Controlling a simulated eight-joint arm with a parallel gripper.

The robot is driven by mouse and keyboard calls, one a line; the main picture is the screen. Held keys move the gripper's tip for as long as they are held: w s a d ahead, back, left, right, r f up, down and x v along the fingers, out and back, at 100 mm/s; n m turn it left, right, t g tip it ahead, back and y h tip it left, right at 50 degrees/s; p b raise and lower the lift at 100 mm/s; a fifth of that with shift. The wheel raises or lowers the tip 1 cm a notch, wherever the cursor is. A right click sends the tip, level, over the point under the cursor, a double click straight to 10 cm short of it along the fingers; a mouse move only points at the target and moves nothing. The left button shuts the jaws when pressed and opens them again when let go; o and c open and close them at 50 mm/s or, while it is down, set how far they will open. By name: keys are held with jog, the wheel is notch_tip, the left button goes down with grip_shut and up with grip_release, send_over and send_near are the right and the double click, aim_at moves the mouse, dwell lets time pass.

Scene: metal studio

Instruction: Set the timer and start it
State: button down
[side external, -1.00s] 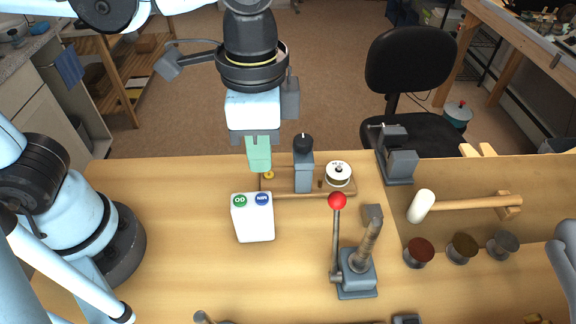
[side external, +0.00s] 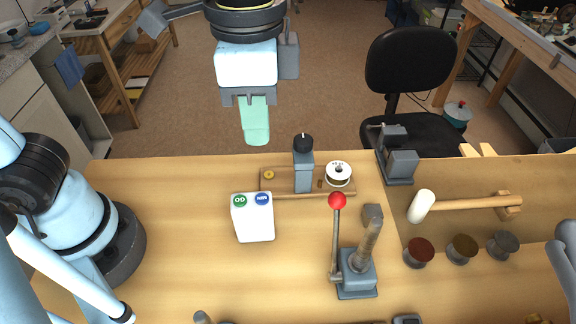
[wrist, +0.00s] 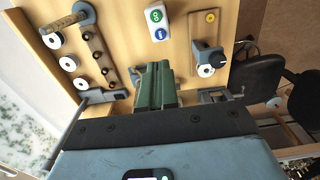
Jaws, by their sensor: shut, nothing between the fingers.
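The timer (side external: 253,222) is a white box on the wooden table, with a green GO button (side external: 240,201) and a blue MIN button (side external: 262,198) on its top. It also shows in the wrist view (wrist: 167,23). My gripper (side external: 256,142) has pale green fingers pointing down. It is shut and empty, held in the air above and behind the timer in the side view, touching nothing. In the wrist view the shut fingers (wrist: 156,70) point up the picture toward the timer, clearly apart from it. No display on the timer is readable.
A wooden board (side external: 315,191) with a grey post (side external: 303,173) and a white-topped spool (side external: 339,174) lies behind the timer. A red-knobbed lever device (side external: 357,277) stands to its right. A mallet (side external: 460,204) and several dark knobs lie farther right. Table left of the timer is clear.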

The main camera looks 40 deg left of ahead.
aim_at(262, 198)
notch_tip(262, 198, up, 2)
jog(key=shift+s+a+r, duration=0.15)
dwell(0.3)
notch_tip(262, 198, down, 14)
jog(key=shift+f, duration=0.1)
dwell(0.6)
dwell(0.4)
jog(key=shift+f, duration=0.8)
jog(key=shift+r, duration=0.1)
notch_tip(262, 198, up, 9)
dwell(0.4)
